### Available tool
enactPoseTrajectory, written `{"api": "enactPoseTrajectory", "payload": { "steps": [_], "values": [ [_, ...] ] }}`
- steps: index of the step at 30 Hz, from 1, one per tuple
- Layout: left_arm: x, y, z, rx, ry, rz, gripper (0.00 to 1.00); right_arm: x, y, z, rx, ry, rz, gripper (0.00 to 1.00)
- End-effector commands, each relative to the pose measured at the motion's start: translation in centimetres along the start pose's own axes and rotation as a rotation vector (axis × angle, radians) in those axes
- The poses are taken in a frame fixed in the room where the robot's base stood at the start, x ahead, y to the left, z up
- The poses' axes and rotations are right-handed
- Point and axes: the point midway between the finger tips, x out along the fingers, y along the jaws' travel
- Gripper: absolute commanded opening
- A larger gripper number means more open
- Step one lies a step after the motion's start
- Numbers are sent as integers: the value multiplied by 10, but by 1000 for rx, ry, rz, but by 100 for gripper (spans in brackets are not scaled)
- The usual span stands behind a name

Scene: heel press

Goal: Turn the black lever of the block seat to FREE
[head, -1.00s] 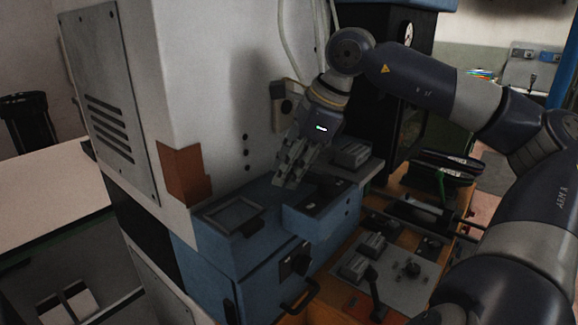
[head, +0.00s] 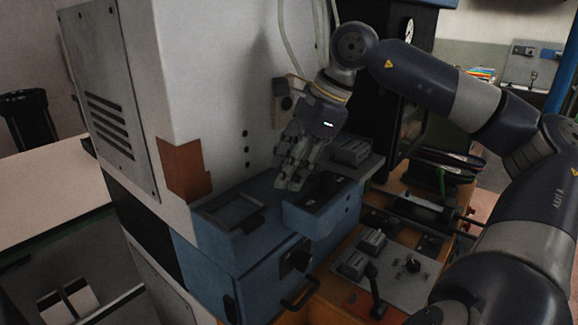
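My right gripper (head: 290,183) hangs fingers-down over the blue housing (head: 325,222), at the left end of its dark top plate. Its fingers are close together, and I cannot tell whether they are shut or hold anything. They hide part of the plate, so no lever shows clearly there. A black lever (head: 373,285) with a rounded head stands on a grey panel (head: 395,280) at the lower right, well apart from the gripper. I cannot tell which part is the block seat, and no FREE marking is readable. My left gripper is not in view.
The tall pale machine cabinet (head: 205,90) rises close behind and left of the gripper. A grey block (head: 351,151) sits just right of it. My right arm crosses the right side.

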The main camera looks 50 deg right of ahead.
Motion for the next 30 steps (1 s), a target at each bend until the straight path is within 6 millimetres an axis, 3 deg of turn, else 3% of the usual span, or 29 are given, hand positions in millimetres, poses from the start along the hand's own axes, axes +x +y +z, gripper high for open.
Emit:
{"api": "enactPoseTrajectory", "payload": {
  "steps": [12,24,30],
  "values": [
    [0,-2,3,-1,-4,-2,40,-7,0,-1,3,3,0,44],
    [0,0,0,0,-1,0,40,-86,-1,-1,5,3,-2,44],
    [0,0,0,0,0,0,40,-113,0,-1,3,2,0,44]
  ]
}}
